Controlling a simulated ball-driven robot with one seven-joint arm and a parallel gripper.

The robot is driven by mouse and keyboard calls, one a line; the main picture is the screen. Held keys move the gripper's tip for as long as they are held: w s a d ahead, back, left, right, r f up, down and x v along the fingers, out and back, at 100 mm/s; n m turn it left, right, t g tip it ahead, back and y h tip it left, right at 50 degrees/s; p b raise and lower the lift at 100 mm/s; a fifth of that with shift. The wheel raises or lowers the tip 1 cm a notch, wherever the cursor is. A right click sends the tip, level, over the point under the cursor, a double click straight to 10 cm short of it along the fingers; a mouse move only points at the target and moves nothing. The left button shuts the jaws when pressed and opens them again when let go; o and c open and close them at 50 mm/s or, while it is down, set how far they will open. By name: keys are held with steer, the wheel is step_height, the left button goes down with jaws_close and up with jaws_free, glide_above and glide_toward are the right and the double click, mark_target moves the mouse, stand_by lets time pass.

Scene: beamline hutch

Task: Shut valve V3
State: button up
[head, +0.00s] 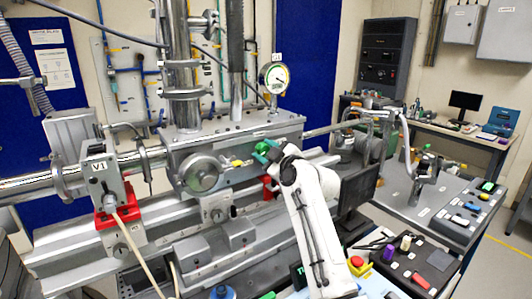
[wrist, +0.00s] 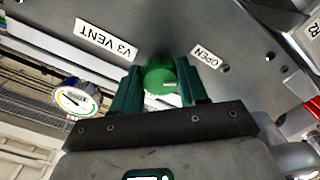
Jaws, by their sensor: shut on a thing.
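In the wrist view a round green knob (wrist: 157,80) sits on a grey metal face between the labels "V3 VENT" (wrist: 107,40) and "OPEN" (wrist: 207,57). A short pale mark shows on the knob. My gripper (wrist: 161,68) is shut on the knob, with one dark green finger on each side of it. In the head view my gripper (head: 266,152) is at the front of the grey chamber (head: 290,130). The knob itself cannot be made out there behind the fingers.
A round gauge (head: 273,77) stands above the chamber. A valve marked V1 (head: 98,167) with a red base is at the left. A dark monitor (head: 357,198) stands close to the right of my arm.

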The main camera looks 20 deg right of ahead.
steer(key=c, duration=0.5)
